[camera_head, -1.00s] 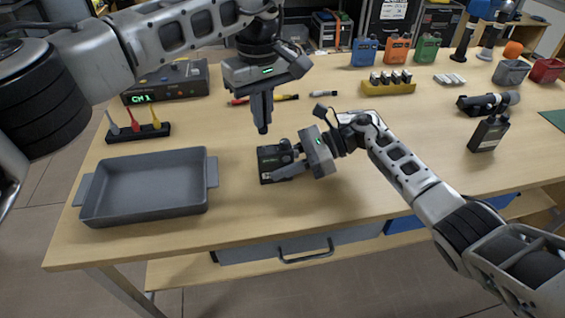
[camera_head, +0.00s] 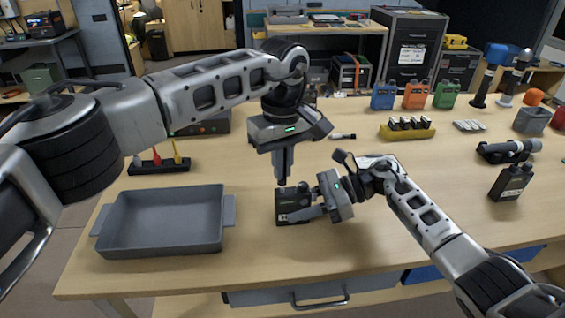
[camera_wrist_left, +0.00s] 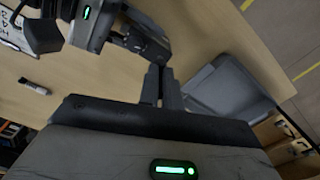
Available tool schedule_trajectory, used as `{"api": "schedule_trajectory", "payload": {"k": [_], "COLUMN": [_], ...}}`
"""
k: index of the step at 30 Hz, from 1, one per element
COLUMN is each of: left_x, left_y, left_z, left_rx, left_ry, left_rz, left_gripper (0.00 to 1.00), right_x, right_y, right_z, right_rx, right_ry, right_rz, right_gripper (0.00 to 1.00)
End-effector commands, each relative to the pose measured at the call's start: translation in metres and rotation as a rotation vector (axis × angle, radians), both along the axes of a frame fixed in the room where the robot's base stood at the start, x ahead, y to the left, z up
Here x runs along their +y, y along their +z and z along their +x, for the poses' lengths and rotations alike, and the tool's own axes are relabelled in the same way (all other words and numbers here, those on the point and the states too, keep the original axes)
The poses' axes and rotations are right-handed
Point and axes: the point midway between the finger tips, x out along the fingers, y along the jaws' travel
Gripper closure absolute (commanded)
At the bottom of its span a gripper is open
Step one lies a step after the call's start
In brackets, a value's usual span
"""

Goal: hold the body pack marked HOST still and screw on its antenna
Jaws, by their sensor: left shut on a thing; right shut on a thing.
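The dark body pack (camera_head: 291,207) stands on the table in the head view, right of the grey tray. Its label is too small to read. My right gripper (camera_head: 307,210) is shut on the pack from the right side. My left gripper (camera_head: 282,178) points straight down over the pack's top, fingers shut on a small dark thing, which I take to be the antenna; it is mostly hidden by the fingers. Its tip is at or just above the pack's top; I cannot tell if they touch. The left fingers (camera_wrist_left: 161,88) also show in the left wrist view.
The empty grey tray (camera_head: 165,249) is at the left front. A black stand (camera_head: 158,167) with several coloured pieces is behind it. Another dark pack (camera_head: 511,182) stands at right. A yellow battery holder (camera_head: 407,133) and coloured packs are at the back. The table front centre is clear.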

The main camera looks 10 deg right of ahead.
Motion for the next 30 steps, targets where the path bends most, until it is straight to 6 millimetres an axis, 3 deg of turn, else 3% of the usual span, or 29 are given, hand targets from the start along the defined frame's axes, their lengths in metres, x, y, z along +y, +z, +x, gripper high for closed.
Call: {"api": "schedule_trajectory", "payload": {"k": [30], "left_x": [0.0], "left_y": [-0.015], "left_z": [0.0], "left_rx": [0.0], "left_ry": [0.0], "left_rz": [0.0], "left_gripper": [1.0], "right_x": [0.0], "right_y": [0.0], "right_z": [0.0], "right_rx": [0.0], "right_ry": [0.0], "right_rz": [0.0], "right_gripper": [0.98]}}
